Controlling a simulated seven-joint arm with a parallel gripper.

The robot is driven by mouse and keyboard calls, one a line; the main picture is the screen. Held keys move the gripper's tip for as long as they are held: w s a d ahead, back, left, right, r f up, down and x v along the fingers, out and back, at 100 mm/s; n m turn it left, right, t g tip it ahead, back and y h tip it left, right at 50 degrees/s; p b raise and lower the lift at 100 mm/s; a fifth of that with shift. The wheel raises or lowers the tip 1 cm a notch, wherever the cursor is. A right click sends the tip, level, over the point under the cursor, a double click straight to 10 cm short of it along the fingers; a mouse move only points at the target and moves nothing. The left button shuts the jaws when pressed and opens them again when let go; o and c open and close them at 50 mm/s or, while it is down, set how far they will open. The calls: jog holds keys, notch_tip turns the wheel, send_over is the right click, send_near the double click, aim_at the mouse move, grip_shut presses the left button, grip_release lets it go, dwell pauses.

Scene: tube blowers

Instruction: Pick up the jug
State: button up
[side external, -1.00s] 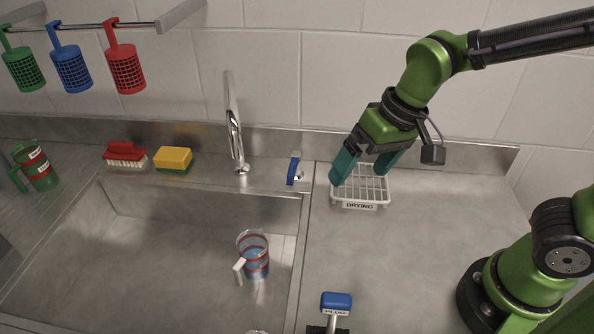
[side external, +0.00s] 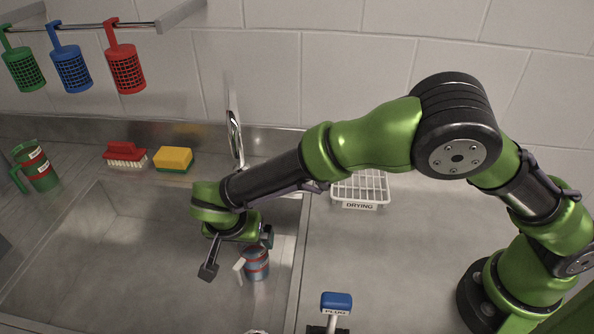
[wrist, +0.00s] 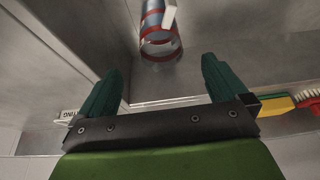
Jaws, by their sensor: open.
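A clear jug (side external: 257,266) with red bands, bluish contents and a white handle stands in the sink near its right wall. In the wrist view the jug (wrist: 160,42) lies just beyond the fingertips, roughly centred between them. My gripper (wrist: 161,68) is open and empty, with its two dark green fingers apart. In the side view my wrist and hand hang over the sink at the jug's upper left and hide part of its top. The fingers are mostly hidden there. A second jug, green with red bands (side external: 40,170), stands on the left counter.
The sink (side external: 100,250) is otherwise clear on the left. A tap (side external: 235,140) rises behind it. A red brush (side external: 125,152) and a yellow sponge (side external: 173,158) sit on the back ledge. A drying rack (side external: 360,188) and a blue-topped plug handle (side external: 336,302) are right of the sink.

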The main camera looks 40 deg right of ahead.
send_near(253, 249)
jog(key=f, duration=0.2)
jog(key=d+f, duration=0.1)
jog(key=f, duration=0.2)
jog(key=shift+s+d, duration=0.1)
jog(key=shift+d, duration=0.05)
jog(key=c, duration=1.2)
jog(key=shift+r, duration=0.1)
jog(key=shift+c, duration=0.7)
